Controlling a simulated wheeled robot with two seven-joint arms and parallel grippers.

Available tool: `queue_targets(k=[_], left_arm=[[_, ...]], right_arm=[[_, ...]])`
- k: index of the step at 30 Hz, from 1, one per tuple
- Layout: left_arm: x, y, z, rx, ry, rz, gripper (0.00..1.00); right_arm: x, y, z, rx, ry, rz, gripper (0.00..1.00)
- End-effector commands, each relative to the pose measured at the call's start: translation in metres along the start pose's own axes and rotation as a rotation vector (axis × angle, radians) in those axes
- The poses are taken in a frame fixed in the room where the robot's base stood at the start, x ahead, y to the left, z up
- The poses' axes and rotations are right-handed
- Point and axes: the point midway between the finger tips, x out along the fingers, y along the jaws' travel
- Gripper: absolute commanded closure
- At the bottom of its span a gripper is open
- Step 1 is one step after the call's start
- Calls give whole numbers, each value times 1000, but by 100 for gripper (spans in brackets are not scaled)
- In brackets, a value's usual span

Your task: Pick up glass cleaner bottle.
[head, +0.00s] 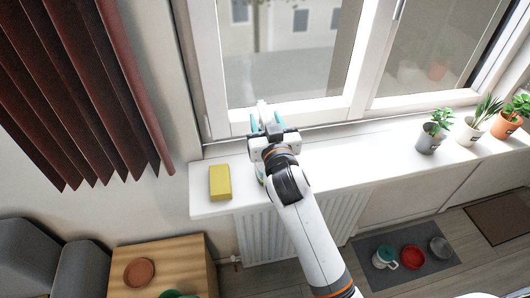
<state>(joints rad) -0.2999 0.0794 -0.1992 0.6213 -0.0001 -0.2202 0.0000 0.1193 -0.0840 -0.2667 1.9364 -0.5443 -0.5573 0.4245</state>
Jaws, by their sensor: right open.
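My right gripper (267,120) is open above the white windowsill, its fingertips pointing toward the window. A narrow white top (262,106), which looks like the glass cleaner bottle's spray head, shows between and just beyond the fingertips. A pale green sliver (260,173) shows beside my wrist and may be the bottle's lower part. My right gripper and arm hide most of the bottle, so I cannot tell whether the fingers touch it. My left gripper is not in view.
A yellow sponge-like block (220,182) lies on the windowsill (330,160) left of my arm. Potted plants (432,133) stand at its right end. The window (290,60) is behind, a radiator (262,232) below. A wooden table (180,262) is at lower left.

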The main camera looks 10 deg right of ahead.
Motion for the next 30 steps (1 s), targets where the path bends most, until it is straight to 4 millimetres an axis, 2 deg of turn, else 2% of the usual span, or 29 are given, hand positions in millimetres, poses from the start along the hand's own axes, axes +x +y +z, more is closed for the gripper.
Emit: queue_targets(k=[4, 11, 20, 30], left_arm=[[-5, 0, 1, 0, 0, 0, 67], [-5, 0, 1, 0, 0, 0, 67], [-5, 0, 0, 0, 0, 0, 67], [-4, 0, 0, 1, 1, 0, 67]], right_arm=[[15, -1, 1, 0, 0, -1, 53], [16, -1, 0, 0, -1, -1, 53], [16, -1, 0, -1, -1, -1, 100], [16, -1, 0, -1, 0, -1, 100]])
